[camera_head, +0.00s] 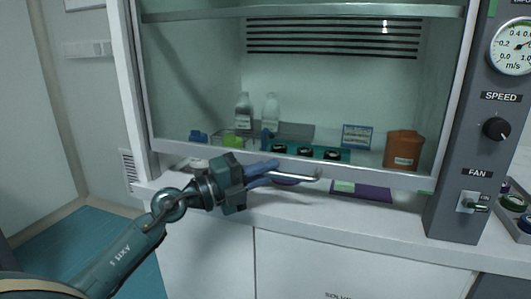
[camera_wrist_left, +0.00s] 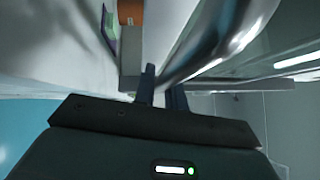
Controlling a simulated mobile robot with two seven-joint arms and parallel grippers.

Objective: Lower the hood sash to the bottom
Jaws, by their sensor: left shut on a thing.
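The hood sash is a clear pane with a pale bottom rail (camera_head: 385,178), low in the hood opening. Part of a purple and green item shows below the rail, so a gap to the worktop seems to show there. A shiny metal handle bar (camera_head: 300,176) sits at the front of the sash. It looks large and curved in the left wrist view (camera_wrist_left: 222,38). My left gripper (camera_head: 270,176) is shut on the handle, with its dark fingers (camera_wrist_left: 161,88) against the bar in the wrist view. The fingers partly hide the handle. My right gripper is in neither view.
Behind the glass are two clear bottles (camera_head: 270,112), a teal rack (camera_head: 330,153) with dark round items, and an orange-brown container (camera_head: 403,148). The purple item (camera_head: 372,192) lies near the sash's bottom. A grey control panel (camera_head: 468,150) stands right. The front worktop is mostly clear.

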